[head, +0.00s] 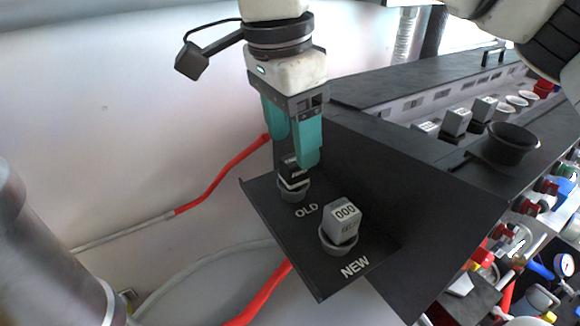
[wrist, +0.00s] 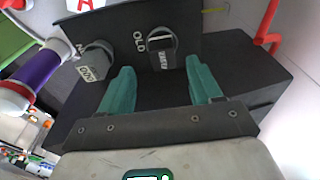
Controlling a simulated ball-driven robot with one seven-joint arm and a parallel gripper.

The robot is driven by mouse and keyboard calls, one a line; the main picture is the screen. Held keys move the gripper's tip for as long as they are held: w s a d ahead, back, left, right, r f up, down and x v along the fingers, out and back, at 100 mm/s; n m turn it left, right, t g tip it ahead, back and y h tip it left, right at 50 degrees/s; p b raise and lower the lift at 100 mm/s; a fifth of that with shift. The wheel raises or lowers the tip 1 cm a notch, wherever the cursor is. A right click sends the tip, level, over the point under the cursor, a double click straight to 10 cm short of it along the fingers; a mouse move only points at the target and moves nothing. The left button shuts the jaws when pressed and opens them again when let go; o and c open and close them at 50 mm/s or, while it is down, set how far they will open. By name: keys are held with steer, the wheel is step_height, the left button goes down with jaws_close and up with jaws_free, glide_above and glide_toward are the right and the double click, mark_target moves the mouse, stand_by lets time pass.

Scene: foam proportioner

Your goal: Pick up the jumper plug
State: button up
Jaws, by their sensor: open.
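A small dark plug with white marking (head: 292,177) sits in the round holder labelled OLD on the black shelf. It also shows in the wrist view (wrist: 163,57), between and beyond my fingertips. A light grey plug marked 000 (head: 343,222) sits tilted in the holder labelled NEW; it also shows in the wrist view (wrist: 94,67). I cannot tell which one is the jumper plug. My gripper (head: 293,152) is open with teal fingers, just above the OLD plug. One finger partly hides that plug in the head view. The fingers (wrist: 162,80) hold nothing in the wrist view.
The black shelf (head: 367,262) has a raised wall behind and a panel at its right. A black console (head: 400,145) with grey blocks and a round black cup (head: 510,143) stands to the right. Red and grey hoses (head: 222,183) run at the left.

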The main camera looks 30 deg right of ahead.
mark_target(294, 159)
steer(key=shift+w+d+f+p, duration=0.15)
steer(key=shift+f+p, duration=0.3)
steer(key=shift+f, duration=0.95)
steer(key=shift+w+d+f+p, duration=0.15)
steer(key=shift+f+p, duration=0.3)
steer(key=shift+f, duration=0.95)
steer(key=shift+s, duration=0.1)
steer(key=c, duration=1.1)
steer(key=shift+o, duration=0.2)
steer(key=shift+r, duration=0.1)
steer(key=shift+r, duration=0.6)
steer(key=s+d+r, duration=0.2)
steer(key=s+r, duration=0.4)
steer(key=r, duration=0.2)
steer(key=s+d+r, duration=0.1)
steer(key=s+r, duration=0.6)
steer(key=r, duration=0.1)
steer(key=shift+s+d+r, duration=0.3)
steer(key=shift+d+r, duration=0.05)
